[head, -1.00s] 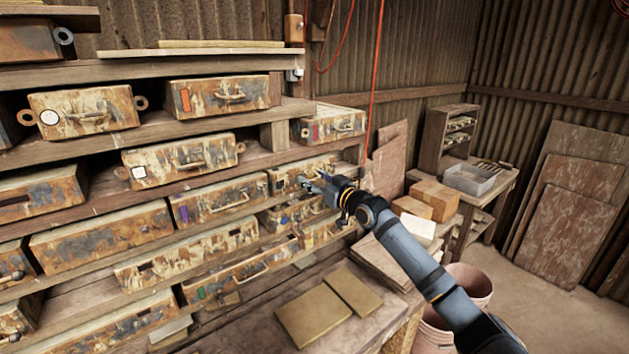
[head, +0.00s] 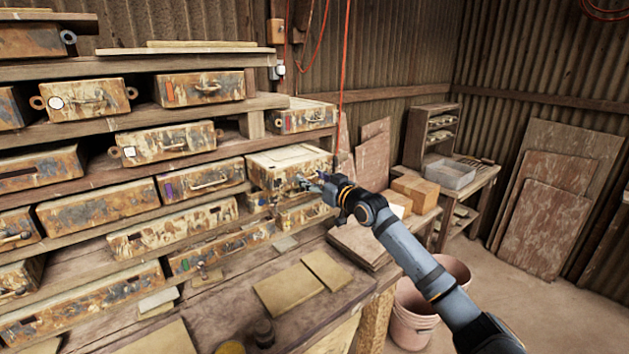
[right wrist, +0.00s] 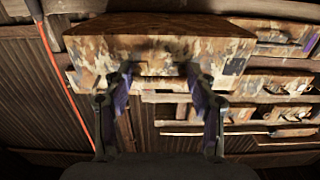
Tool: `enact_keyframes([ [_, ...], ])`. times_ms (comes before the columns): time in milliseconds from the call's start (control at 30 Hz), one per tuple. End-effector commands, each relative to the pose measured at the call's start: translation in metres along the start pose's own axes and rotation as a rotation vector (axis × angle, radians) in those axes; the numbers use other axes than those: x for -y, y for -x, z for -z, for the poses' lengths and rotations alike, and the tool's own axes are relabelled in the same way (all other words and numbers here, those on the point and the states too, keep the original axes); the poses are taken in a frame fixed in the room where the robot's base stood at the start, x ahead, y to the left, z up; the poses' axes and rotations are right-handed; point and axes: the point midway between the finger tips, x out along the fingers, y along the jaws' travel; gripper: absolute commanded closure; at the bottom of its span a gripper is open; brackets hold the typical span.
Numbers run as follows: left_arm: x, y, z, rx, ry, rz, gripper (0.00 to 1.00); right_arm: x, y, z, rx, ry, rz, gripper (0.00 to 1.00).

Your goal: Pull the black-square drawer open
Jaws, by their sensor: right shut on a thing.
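The black-square drawer (head: 288,160) is a rusty, paint-worn box at the right end of the rack, and it stands out from its slot with its pale top showing. In the right wrist view its front (right wrist: 160,50) fills the upper middle, with the black square (right wrist: 235,66) toward its right end. My right gripper (head: 305,184) is at the drawer's front, shut on its handle. In the right wrist view its two fingers (right wrist: 160,80) reach the front; the handle is mostly hidden there. My left gripper is not in view.
Similar drawers surround it: a purple-marked one (head: 200,181) to the left, another (head: 303,118) above, a green-marked one (head: 221,248) below left. Flat boards (head: 288,289) lie on the bench below. A pink bucket (head: 412,312) stands on the floor. A red cord (head: 343,90) hangs behind.

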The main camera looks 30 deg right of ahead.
Motion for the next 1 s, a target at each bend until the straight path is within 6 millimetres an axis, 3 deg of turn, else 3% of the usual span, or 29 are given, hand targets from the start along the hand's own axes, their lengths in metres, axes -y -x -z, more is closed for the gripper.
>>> enact_keyframes([
  [33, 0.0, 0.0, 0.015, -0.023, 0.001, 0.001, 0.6, 0.0, 0.0, 0.001, -0.001, 0.003, -0.001, 1.0],
  [67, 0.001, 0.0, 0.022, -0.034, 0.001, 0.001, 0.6, 0.0, 0.0, 0.001, -0.002, 0.004, -0.001, 0.4],
  [133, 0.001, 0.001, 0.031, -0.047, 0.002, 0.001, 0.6, 0.0, 0.0, 0.001, -0.002, 0.004, -0.001, 0.31],
  [267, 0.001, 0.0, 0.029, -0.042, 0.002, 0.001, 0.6, 0.0, 0.0, 0.002, -0.003, 0.004, -0.001, 0.3],
  [433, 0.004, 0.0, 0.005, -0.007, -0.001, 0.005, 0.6, 0.0, 0.0, 0.003, -0.004, 0.004, -0.001, 0.3],
  [500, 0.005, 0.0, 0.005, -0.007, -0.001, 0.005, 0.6, 0.0, 0.0, 0.007, -0.005, 0.005, -0.001, 0.3],
  [800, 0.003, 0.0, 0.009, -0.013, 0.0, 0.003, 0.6, 0.0, -0.001, 0.07, -0.008, 0.004, -0.001, 0.3],
  [1000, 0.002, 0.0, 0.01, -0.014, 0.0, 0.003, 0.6, 0.0, -0.002, 0.097, -0.004, 0.003, -0.001, 0.3],
])
